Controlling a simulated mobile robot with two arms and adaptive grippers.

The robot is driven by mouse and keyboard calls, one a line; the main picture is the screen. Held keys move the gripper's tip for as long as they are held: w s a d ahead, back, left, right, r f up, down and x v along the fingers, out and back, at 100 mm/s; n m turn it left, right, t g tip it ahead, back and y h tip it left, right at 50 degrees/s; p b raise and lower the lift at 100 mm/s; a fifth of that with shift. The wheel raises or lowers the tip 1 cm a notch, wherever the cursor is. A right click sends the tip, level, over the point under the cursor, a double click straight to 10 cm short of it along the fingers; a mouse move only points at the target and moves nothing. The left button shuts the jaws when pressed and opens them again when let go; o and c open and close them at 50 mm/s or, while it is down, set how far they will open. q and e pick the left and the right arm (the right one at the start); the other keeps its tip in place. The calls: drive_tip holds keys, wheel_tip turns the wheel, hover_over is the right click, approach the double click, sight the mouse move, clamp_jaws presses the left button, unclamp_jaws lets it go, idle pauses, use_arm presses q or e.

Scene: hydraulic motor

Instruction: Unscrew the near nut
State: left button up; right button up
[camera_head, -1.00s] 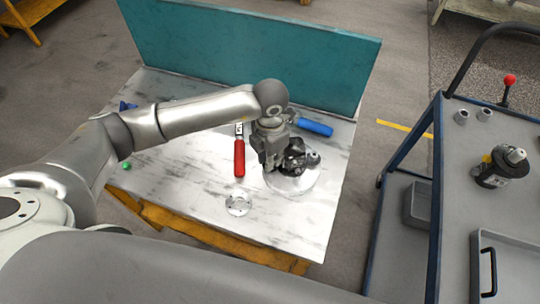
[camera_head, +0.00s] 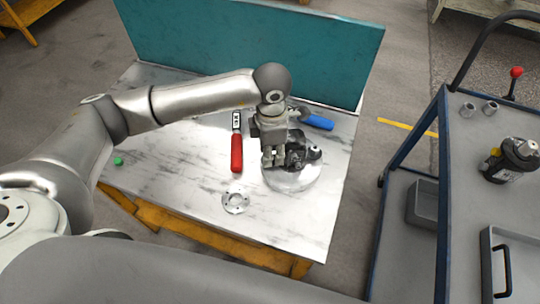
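My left gripper (camera_head: 273,160) points down at the left side of a dark motor part (camera_head: 305,154) on a round pale base (camera_head: 292,183) on the workbench. The fingers seem to touch or hang just beside the dark part. I cannot tell whether they are open or shut, or whether they hold anything. The near nut cannot be made out; it is too small or hidden by the gripper. My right gripper is not in view.
On the bench (camera_head: 180,195) lie a red-handled tool (camera_head: 237,152), a blue-handled tool (camera_head: 317,122), a flat metal ring (camera_head: 236,202) and a green piece (camera_head: 118,161). A teal panel (camera_head: 240,50) closes the back. A cart (camera_head: 465,190) at right carries another motor (camera_head: 512,160).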

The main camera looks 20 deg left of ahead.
use_arm(q)
drive_tip(key=m+b, duration=0.1)
drive_tip(key=m, duration=0.1)
drive_tip(key=m+b, duration=0.2)
drive_tip(key=shift+a+f, duration=0.2)
drive_tip(key=shift+f, duration=0.1)
drive_tip(key=shift+m+b, duration=0.3)
drive_tip(key=shift+r+m, duration=0.2)
drive_tip(key=shift+m, duration=0.1)
